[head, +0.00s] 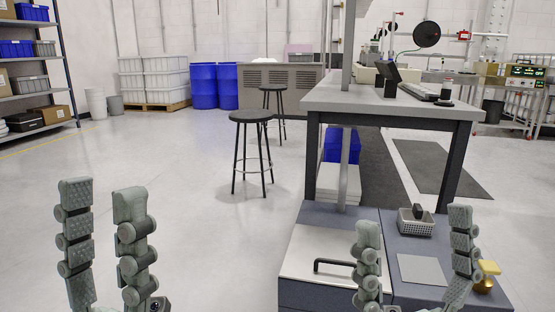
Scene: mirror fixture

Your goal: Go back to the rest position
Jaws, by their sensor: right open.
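My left gripper (103,190) is at the lower left of the head view, fingers pointing up. Its two fingers stand apart with bare floor showing between them, and nothing is held. My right gripper (414,220) is at the lower right, in front of the low dark-topped unit (315,218). Its fingers are spread wider, with nothing gripped between them. The unit's top shows behind and between these fingers. The bases of both grippers are cut off by the bottom edge.
Two stools (251,117) stand left of the bench. Floor at centre left is clear.

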